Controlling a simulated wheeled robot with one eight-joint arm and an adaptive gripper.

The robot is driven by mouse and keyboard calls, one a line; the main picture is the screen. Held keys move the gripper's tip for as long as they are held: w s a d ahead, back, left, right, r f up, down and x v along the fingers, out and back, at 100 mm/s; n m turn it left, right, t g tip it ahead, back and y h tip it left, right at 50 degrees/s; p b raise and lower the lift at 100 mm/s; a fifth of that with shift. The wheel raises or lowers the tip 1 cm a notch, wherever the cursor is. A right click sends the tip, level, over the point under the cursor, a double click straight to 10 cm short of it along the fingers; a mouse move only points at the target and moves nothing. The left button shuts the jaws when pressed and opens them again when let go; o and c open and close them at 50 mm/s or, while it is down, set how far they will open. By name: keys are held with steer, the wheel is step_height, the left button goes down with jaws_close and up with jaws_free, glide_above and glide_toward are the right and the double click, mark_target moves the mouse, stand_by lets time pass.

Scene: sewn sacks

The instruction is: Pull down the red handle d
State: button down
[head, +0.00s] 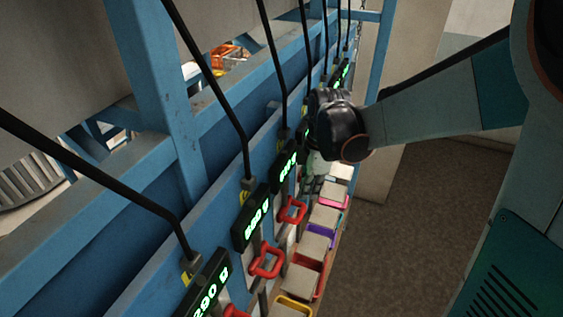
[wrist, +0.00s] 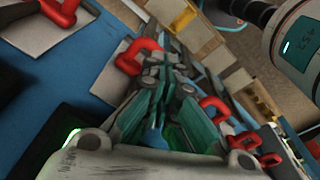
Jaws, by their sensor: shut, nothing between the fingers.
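Several red handles stand in a row along the blue rack. In the head view the nearer ones are a handle (head: 267,262) and one beyond it (head: 293,211). No letters are legible, so I cannot tell which is handle d. My gripper (head: 309,184) is at the rack farther along, partly hidden by my dark wrist. In the wrist view my gripper (wrist: 163,70) is shut and empty. A red handle (wrist: 139,56) shows just left of its fingertips; I cannot tell whether they touch. Another red handle (wrist: 214,108) is to the right of the fingers.
Green-lit displays (head: 252,217) line the blue rack (head: 178,120), with black rods (head: 215,85) slanting down to them. Coloured trays holding pale sacks (head: 317,240) sit beside the handles. The brown floor (head: 400,250) to the right is clear.

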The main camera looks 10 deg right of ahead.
mark_target(303, 212)
steer(key=shift+w+r+n, duration=0.15)
steer(key=shift+r+n, duration=0.05)
steer(key=shift+n, duration=0.1)
steer(key=shift+f, duration=0.1)
steer(key=shift+a+f+b, duration=0.15)
steer(key=shift+f+b, duration=0.75)
steer(key=shift+f, duration=0.8)
steer(key=shift+a+f+b, duration=0.15)
steer(key=shift+f+b, duration=0.75)
steer(key=shift+f, duration=0.8)
